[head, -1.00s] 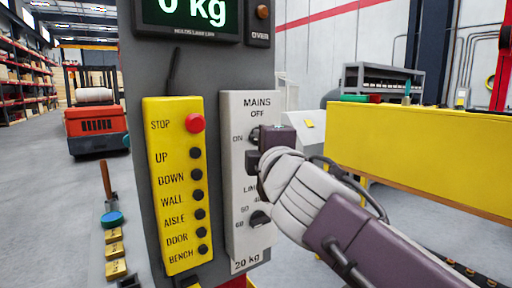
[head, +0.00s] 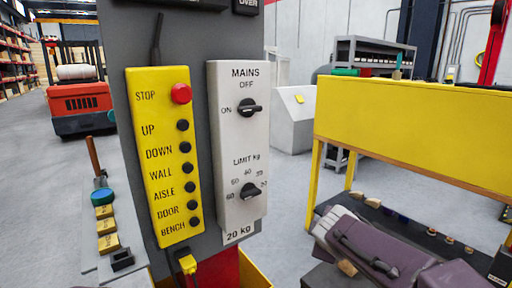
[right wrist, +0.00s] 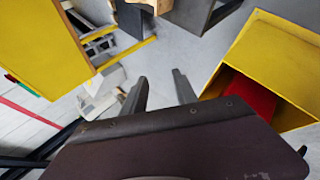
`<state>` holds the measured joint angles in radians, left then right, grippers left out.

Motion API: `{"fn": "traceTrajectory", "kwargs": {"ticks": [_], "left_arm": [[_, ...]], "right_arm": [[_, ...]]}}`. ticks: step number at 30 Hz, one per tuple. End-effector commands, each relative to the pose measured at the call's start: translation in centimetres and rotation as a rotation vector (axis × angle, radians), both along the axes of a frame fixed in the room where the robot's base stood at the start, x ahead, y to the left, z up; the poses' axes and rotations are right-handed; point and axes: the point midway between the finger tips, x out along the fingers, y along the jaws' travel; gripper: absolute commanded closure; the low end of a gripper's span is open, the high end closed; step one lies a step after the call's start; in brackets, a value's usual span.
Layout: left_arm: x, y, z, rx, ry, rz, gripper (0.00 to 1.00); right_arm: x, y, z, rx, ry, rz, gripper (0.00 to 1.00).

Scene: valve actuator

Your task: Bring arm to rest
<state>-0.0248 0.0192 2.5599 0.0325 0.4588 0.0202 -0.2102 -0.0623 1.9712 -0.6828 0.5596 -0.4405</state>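My right arm (head: 375,245) is folded low at the right of the head view, away from the panel, and its gripper cannot be made out clearly there. In the right wrist view my right gripper (right wrist: 160,76) has its two fingers apart with only bare floor seen between them. My left gripper is in neither view. The white mains box (head: 224,160) stands clear of the arm. Its mains knob (head: 249,108) lies level, towards ON. The limit knob (head: 250,192) sits below it.
A yellow pendant (head: 163,160) with a red stop button (head: 181,93) is left of the white box. A yellow bench (head: 410,135) stands behind my right arm. A yellow open box (right wrist: 270,60) with red inside shows at right in the wrist view.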

Motion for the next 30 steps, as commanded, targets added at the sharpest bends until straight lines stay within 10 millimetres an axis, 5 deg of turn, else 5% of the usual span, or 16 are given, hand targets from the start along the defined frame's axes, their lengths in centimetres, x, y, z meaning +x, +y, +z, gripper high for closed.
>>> {"fn": "traceTrajectory", "kwargs": {"ticks": [1,3,6,12,15,18,30], "left_arm": [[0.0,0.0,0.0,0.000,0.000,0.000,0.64],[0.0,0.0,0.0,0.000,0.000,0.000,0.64],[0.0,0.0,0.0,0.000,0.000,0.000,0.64],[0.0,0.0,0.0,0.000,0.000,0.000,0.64],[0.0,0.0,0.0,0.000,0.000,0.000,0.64],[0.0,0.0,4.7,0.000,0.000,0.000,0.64],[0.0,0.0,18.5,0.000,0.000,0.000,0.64]], "right_arm": [[-1.8,-1.5,-3.9,0.063,0.087,-0.085,0.65],[-4.8,-2.7,-8.8,0.168,0.195,-0.211,0.65],[-9.2,-3.4,-14.1,0.305,0.321,-0.391,0.65],[-18.0,-1.8,-20.9,0.538,0.507,-0.747,0.65],[-21.3,0.1,-22.7,0.702,0.539,-1.012,0.65],[-20.7,0.0,-17.8,0.717,0.517,-1.031,0.65],[-20.7,0.0,-3.9,0.713,0.517,-1.024,0.65]]}}
